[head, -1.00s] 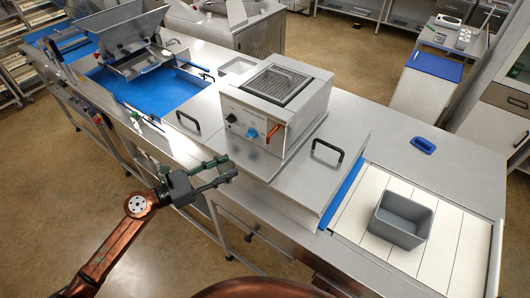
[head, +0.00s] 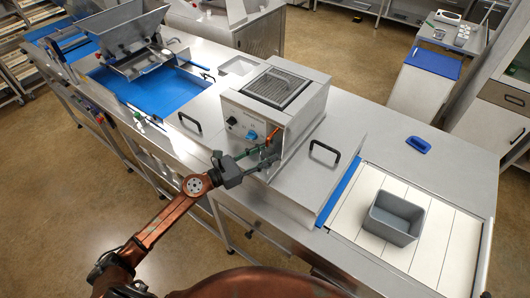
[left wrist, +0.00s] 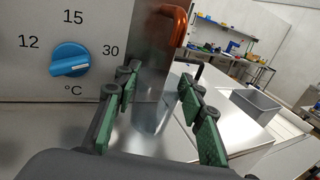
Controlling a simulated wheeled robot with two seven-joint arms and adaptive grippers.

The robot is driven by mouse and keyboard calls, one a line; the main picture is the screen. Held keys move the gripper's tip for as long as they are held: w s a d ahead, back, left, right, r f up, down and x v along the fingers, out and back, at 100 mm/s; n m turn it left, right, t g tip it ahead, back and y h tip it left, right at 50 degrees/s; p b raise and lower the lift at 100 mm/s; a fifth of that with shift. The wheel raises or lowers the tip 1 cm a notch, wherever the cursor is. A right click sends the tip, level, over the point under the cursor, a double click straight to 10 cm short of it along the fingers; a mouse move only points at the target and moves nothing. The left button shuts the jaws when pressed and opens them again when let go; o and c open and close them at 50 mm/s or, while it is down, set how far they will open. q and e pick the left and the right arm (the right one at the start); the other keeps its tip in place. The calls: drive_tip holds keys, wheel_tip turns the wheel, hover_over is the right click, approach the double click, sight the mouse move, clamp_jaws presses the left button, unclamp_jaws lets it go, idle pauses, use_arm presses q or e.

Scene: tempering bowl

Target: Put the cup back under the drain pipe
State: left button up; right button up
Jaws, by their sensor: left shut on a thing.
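The tempering unit (head: 270,105) is a steel box with a dial on its front. An orange curved part (head: 273,133), seemingly the drain pipe, sticks out at its front right corner; in the left wrist view it shows just above and beyond the fingers (left wrist: 179,26). My left gripper (head: 270,154) is at the unit's front, below the orange part. Its green pads in the left wrist view (left wrist: 160,78) stand apart, shut on a shiny metal shape, seemingly the cup (left wrist: 153,115). The cup's outline blends with the steel behind. My right gripper is not in view.
The blue dial (left wrist: 70,60) is close left of my left gripper. A lid with a black handle (head: 324,153) lies right of the unit. A grey bin (head: 395,220) stands on white slats at the right. A steel hopper (head: 130,30) and blue basin are at the back left.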

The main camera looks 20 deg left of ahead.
use_arm(q)
drive_tip(key=shift+s+a+r, duration=0.1)
drive_tip(key=shift+s+a, duration=0.05)
drive_tip(key=shift+f, duration=0.2)
drive_tip(key=o, duration=0.8)
drive_tip(key=shift+c, duration=0.2)
drive_tip(key=o, duration=0.4)
drive_tip(key=shift+r, duration=0.1)
